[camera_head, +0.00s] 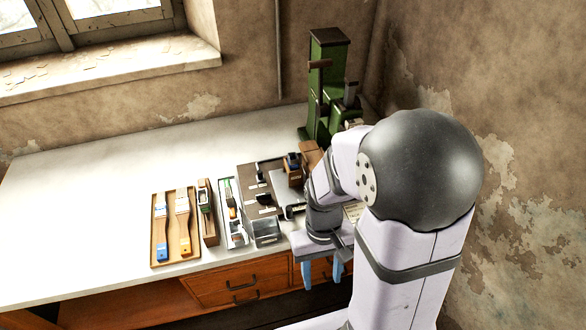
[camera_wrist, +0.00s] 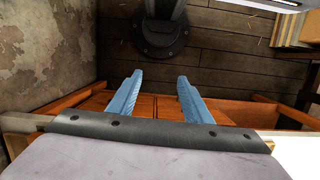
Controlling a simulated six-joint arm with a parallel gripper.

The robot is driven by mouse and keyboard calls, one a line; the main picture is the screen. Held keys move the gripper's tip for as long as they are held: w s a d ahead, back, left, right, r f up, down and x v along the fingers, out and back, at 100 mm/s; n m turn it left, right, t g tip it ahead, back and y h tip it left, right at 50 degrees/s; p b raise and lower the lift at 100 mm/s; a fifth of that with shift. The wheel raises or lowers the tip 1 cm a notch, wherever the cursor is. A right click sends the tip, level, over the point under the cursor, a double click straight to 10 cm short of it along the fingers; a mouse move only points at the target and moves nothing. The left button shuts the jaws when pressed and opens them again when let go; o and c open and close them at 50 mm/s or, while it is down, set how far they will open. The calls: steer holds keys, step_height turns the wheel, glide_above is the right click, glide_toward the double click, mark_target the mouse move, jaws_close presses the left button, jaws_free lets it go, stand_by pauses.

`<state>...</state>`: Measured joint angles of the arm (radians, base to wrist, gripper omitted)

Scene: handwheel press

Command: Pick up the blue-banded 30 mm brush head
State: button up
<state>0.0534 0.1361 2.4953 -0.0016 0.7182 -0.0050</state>
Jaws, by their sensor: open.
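My gripper (camera_head: 338,272) is open in the head view, its pale blue fingers pointing down just in front of the bench's front edge. In the wrist view my gripper (camera_wrist: 160,76) has nothing between its fingers, with brown boards behind them. A shallow wooden tray (camera_head: 154,210) lies on the bench to the left. It holds two long brush-like pieces: one with a blue end (camera_head: 162,252) and one with an orange end (camera_head: 185,246). I cannot tell whether the blue one is the 30 mm brush head; no size is readable. No brush head shows in the wrist view.
Right of the tray are a narrow wooden holder (camera_head: 208,226), a pale tray (camera_head: 226,190) with small coloured parts, and a dark board with fittings (camera_head: 246,173). A green press (camera_head: 327,70) stands at the back. The bench's left side (camera_head: 80,200) is clear.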

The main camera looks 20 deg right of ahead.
steer(key=w+d+f+b, duration=0.2)
steer(key=w+f, duration=0.4)
steer(key=w, duration=0.6)
steer(key=t, duration=0.6)
glide_toward(293, 154)
steer(key=s, duration=0.1)
steer(key=shift+n, duration=0.3)
steer(key=shift+a+p+x, duration=0.15)
steer(key=shift+p+x, duration=0.75)
steer(key=shift+x, duration=0.95)
steer(key=shift+a+p+x, duration=0.1)
steer(key=shift+p+x, duration=0.8)
steer(key=shift+x, duration=0.95)
steer(key=shift+s, duration=0.2)
jaws_close()
